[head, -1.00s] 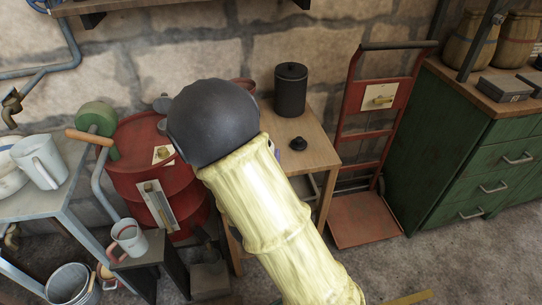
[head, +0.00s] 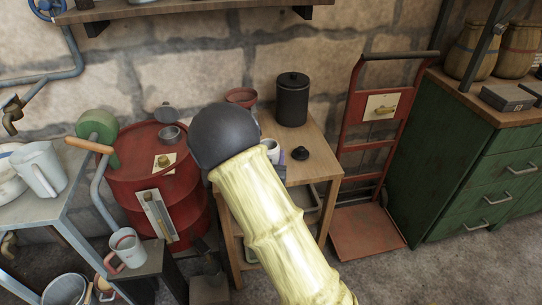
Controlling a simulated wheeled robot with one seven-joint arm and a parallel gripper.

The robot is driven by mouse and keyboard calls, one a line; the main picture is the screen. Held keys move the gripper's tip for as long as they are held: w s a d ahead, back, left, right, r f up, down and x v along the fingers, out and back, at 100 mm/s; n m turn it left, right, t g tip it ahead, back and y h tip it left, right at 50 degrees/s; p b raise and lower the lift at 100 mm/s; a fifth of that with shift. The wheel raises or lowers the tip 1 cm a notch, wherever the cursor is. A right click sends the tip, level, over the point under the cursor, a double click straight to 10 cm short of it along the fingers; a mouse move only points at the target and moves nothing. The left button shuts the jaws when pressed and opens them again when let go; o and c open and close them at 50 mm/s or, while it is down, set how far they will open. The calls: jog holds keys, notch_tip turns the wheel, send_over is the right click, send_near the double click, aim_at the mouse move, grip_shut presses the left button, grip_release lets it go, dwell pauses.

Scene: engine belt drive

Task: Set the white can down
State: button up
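My yellow arm reaches up from the bottom of the head view and ends in a dark rounded wrist (head: 222,137) in front of the small wooden table (head: 313,137). My gripper is hidden behind this wrist, so its fingers and anything in them do not show. A small whitish, can-like thing (head: 271,146) shows partly at the wrist's right edge, above the table. It may be the white can; I cannot tell whether it is held or standing. Something purplish shows just below it, mostly covered by my arm.
A tall dark lidded canister (head: 292,100), a small black knobbed lid (head: 300,153) and a reddish bowl (head: 241,97) are on the table. A red drum (head: 150,190) stands left, a red hand truck (head: 368,235) right. The table's right front is clear.

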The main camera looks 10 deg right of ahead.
jog(key=shift+w+d+f, duration=0.25)
jog(key=shift+w+f, duration=0.1)
jog(key=shift+w, duration=0.35)
jog(key=shift+w+f, duration=0.15)
jog(key=shift+w, duration=0.1)
jog(key=shift+w+d+f+b, duration=0.15)
jog(key=shift+w+d+f, duration=0.15)
jog(key=shift+w+f, duration=0.25)
jog(key=shift+w+d+f+b, duration=0.15)
jog(key=shift+w+d+f, duration=0.15)
jog(key=shift+w+f, duration=0.25)
jog(key=shift+w, duration=0.1)
jog(key=shift+a+f, duration=0.1)
jog(key=shift+f, duration=0.05)
jog(key=o, duration=1.6)
